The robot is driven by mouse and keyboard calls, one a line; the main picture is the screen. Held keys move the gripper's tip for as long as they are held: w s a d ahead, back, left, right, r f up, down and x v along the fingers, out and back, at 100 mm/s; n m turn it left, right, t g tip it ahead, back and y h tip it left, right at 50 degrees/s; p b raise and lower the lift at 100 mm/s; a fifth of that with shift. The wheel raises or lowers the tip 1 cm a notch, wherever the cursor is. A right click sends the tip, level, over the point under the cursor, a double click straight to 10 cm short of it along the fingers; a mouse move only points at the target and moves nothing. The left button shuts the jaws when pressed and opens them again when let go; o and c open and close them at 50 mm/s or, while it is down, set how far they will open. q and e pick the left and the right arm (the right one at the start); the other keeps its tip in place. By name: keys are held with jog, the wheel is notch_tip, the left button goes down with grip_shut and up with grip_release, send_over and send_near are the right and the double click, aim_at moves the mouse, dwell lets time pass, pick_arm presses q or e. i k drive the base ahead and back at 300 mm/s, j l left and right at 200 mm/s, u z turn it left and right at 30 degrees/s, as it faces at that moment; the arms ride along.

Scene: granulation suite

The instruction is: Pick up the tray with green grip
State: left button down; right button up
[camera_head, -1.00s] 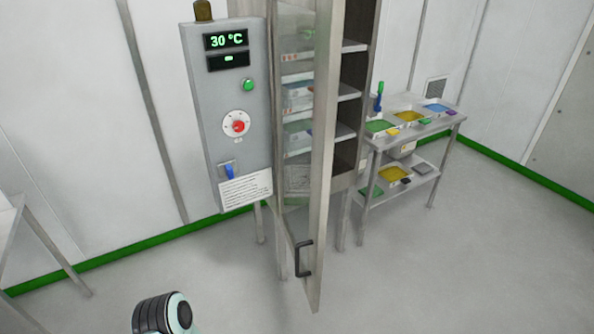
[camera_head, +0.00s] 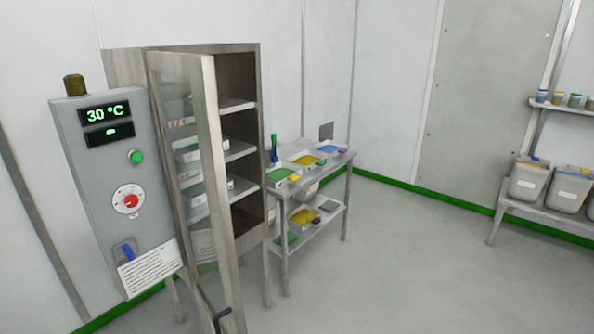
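On the top of the steel table (camera_head: 347,160), right of the open cabinet, several shallow trays stand in a row. The middle tray (camera_head: 306,160) holds yellow material and appears to have a small green grip (camera_head: 323,163) at its front right. A tray with green material (camera_head: 279,175) is to its left, with a small yellow piece (camera_head: 294,178) beside it. A tray with blue material (camera_head: 332,149) is to its right, with a purple piece (camera_head: 343,152). Details are small at this distance. Neither gripper is in view.
The cabinet's glass door (camera_head: 222,180) stands open towards me, its handle low at the front. A control box (camera_head: 110,190) reads 30 °C. The table's lower shelf holds another yellow tray (camera_head: 302,216). Bins (camera_head: 530,182) stand at right. The floor (camera_head: 400,260) between is clear.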

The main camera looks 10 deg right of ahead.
aim_at(307, 160)
jog(key=z, duration=0.7)
jog(key=i+l+z, duration=0.2)
jog(key=i+z, duration=0.2)
jog(key=i+l+z, duration=0.1)
jog(key=i+z, duration=0.3)
jog(key=i+u, duration=0.3)
jog(key=i, duration=0.45)
jog(key=i+u, duration=0.3)
jog(key=i, duration=2.15)
jog(key=i+u, duration=0.2)
jog(key=i, duration=0.25)
jog(key=i+l+u, duration=0.2)
jog(key=i, duration=0.25)
jog(key=i+u, duration=0.15)
jog(key=i, duration=0.3)
